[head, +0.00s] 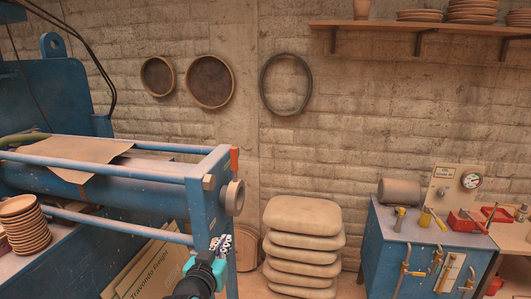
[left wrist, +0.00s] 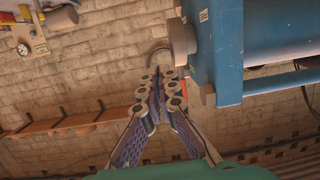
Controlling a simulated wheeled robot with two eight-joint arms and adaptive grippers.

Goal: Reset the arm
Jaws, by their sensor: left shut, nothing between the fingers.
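My left gripper (head: 222,245) comes in at the bottom middle of the head view, a dark and teal wrist with its fingers pointing up. It is in front of the right end of the blue press frame (head: 203,205). In the left wrist view the fingers of my left gripper (left wrist: 158,74) meet at the tips with nothing between them. The blue press frame also shows there at the upper right (left wrist: 229,50), beside the fingers. I cannot tell whether the gripper touches the frame. My right gripper is in neither view.
A stack of tan sacks (head: 302,245) stands right of the press. A blue cabinet (head: 392,250) with a gauge (head: 472,180) and tools is at the right. Stacked round plates (head: 24,225) are at the left. A wall shelf (head: 430,27) runs along the upper right.

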